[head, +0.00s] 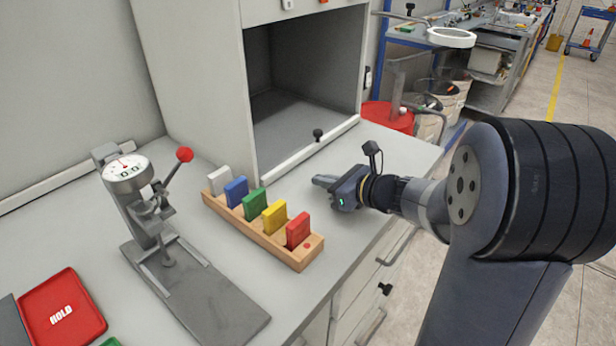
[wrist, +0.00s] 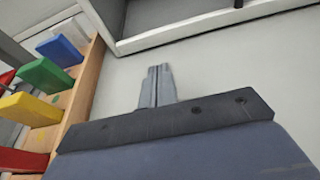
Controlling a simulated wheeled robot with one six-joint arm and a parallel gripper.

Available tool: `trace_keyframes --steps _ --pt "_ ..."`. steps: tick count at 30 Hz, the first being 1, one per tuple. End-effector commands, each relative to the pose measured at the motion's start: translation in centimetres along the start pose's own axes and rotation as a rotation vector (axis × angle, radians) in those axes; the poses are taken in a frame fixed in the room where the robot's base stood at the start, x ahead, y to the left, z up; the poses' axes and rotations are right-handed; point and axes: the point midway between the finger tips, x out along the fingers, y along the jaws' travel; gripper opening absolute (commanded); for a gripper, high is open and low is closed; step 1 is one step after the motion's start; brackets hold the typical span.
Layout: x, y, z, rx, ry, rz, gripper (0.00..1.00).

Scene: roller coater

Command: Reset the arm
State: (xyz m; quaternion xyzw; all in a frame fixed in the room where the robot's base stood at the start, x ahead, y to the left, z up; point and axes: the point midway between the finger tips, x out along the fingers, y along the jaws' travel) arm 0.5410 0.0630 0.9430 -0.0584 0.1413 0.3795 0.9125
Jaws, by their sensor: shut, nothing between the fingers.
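My gripper (head: 322,181) is above the right part of the grey worktop, pointing left in the head view. It is just right of the wooden rack and in front of the open cabinet. In the wrist view its fingers (wrist: 158,72) are together with nothing between them. My arm reaches in from the right of the head view.
A wooden rack (head: 304,255) holds several coloured blocks. A dial gauge stand (head: 200,290) with a red-knobbed lever is left of it. A red HOLD tray (head: 92,318) lies at the lower left. An open cabinet (head: 300,135) stands behind. Bare worktop (head: 350,240) lies right of the rack.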

Motion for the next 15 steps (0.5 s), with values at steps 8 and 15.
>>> trace_keyframes --steps 8,15 --pt "-4.4 -0.1 0.0 0.001 0.000 -0.003 0.00" --pt "-5.2 0.0 0.0 0.000 0.001 0.000 0.00"
